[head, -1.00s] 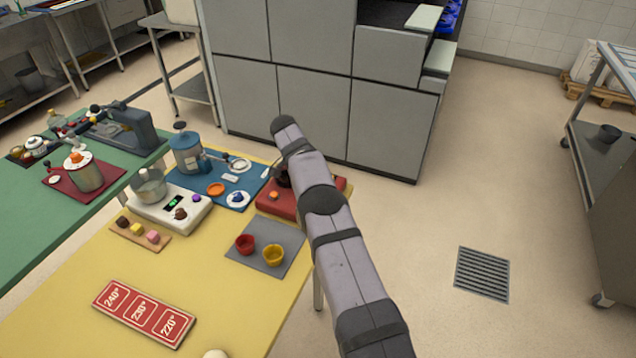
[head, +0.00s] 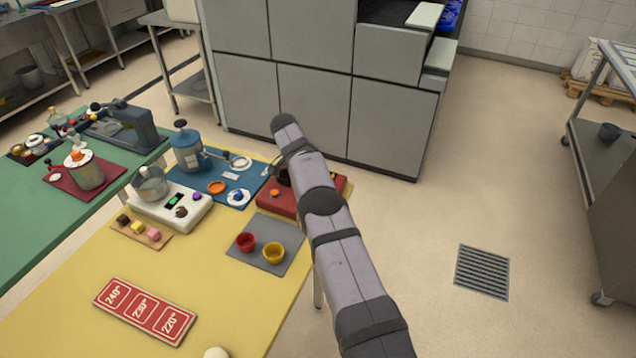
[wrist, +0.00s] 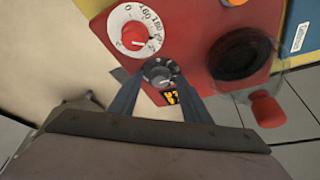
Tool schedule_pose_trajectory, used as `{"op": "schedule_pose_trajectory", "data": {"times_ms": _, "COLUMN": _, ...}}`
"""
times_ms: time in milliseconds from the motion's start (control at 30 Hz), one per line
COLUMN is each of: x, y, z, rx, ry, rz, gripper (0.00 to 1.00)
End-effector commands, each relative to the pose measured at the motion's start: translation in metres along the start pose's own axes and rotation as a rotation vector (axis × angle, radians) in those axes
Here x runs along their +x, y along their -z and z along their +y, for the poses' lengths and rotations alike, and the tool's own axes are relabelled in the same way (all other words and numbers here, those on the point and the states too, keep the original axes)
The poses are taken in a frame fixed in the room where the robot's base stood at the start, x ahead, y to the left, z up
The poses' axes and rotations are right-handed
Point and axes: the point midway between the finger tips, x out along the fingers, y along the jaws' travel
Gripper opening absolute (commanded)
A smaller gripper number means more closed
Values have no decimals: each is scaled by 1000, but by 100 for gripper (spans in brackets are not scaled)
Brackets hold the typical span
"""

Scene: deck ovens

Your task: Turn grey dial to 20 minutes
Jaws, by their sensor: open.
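The grey dial (wrist: 161,73) shows in the wrist view, dark grey with fine light marks, on the front of a red appliance (wrist: 200,60). Its markings are too small to read and its setting is unclear. My gripper (wrist: 160,92) is open, with one blue-grey finger to each side of the grey dial. I cannot tell whether the fingers touch it. In the head view the red appliance (head: 285,206) is partly hidden behind my arm, and the dial and fingertips are not visible there.
Above the grey dial is a white-faced dial (wrist: 134,36) with a red knob and temperature-like numbers. A dark round opening (wrist: 240,55) and a red knob-like end (wrist: 267,110) are to the right. Two cups stand on a grey mat (head: 262,262) in front of the appliance.

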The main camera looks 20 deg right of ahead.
Motion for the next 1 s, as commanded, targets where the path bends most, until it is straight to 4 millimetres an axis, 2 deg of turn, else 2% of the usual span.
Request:
{"op": "schedule_pose_trajectory", "data": {"times_ms": 167, "x": -7, "y": 0, "z": -1, "rx": 0, "ry": 2, "rz": 1, "gripper": 44}}
{"op": "schedule_pose_trajectory", "data": {"times_ms": 633, "x": -65, "y": 0, "z": 0, "rx": 0, "ry": 1, "rz": 0, "gripper": 44}}
{"op": "schedule_pose_trajectory", "data": {"times_ms": 1000, "x": -73, "y": 0, "z": 0, "rx": 0, "ry": -1, "rz": 0, "gripper": 44}}
